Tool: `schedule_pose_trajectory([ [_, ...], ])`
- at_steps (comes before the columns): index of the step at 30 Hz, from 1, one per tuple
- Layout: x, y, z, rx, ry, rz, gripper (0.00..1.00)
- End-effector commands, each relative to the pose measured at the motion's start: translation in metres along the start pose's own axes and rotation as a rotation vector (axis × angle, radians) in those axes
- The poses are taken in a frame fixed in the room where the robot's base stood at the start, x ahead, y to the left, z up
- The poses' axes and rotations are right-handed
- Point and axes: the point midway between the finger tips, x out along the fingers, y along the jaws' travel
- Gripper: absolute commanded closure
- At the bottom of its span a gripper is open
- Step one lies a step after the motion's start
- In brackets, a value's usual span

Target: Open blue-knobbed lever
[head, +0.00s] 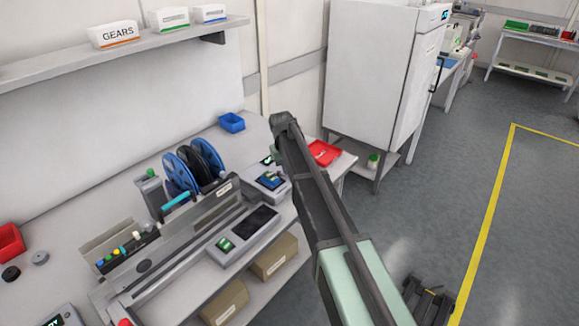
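I cannot make out a lever with a blue knob for certain. A feeder unit (175,240) lies along the bench, with blue and black reels (186,168) standing behind it. A cyan bar-like part (176,201) sits at its back edge. A small blue knob (101,264) is in a row with green, yellow and white ones on a dark block at the left. A grey post with a green knob (150,173) stands left of the reels. My gripper (430,293) is low at the right, over the floor, well away from the bench; its finger opening is unclear.
A grey panel with a dark screen (256,219) sits on the bench front. A red tray (324,152) and blue bin (232,122) are further back. Cardboard boxes (274,258) sit below. A white cabinet (370,75) stands behind. The floor at right is clear.

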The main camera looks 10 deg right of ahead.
Motion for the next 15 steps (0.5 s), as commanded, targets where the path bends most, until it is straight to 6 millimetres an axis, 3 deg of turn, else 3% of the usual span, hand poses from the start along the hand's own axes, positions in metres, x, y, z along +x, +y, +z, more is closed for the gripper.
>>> schedule_pose_trajectory([
  [15, 0.0001, -0.0009, 0.0014, 0.030, -0.006, 0.000, 1.00],
])
